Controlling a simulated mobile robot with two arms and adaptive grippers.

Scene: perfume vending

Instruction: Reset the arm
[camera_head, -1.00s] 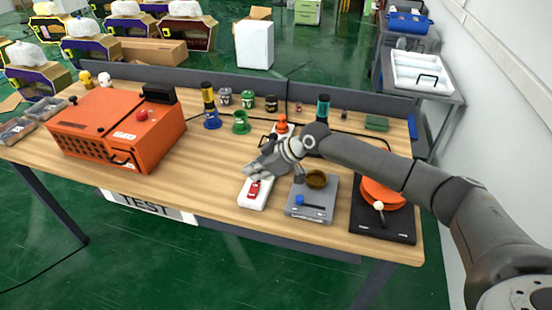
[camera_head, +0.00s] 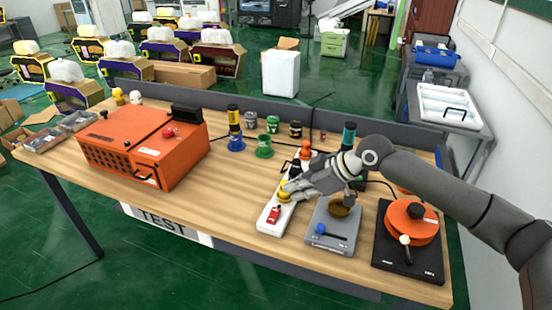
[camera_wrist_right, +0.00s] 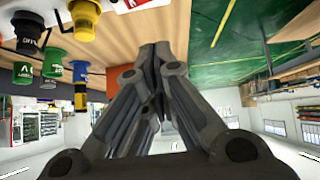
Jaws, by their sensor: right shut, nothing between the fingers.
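My right arm comes in from the right in the head view. My right gripper (camera_head: 289,191) is shut and empty, and hovers above or beside the white power strip (camera_head: 268,224) with a red switch (camera_head: 274,214). A yellow part (camera_head: 284,196) shows by its fingertips; whether they touch cannot be told. In the right wrist view the closed fingers (camera_wrist_right: 160,52) meet at their tips with nothing between them. My left gripper is not in view.
A grey scale-like device (camera_head: 328,240) and a black base with an orange disc (camera_head: 410,220) stand right of the gripper. An orange box (camera_head: 150,145) stands at left. Several coloured cups, including a green one (camera_head: 264,150), stand behind. The table's middle front (camera_head: 215,195) is clear.

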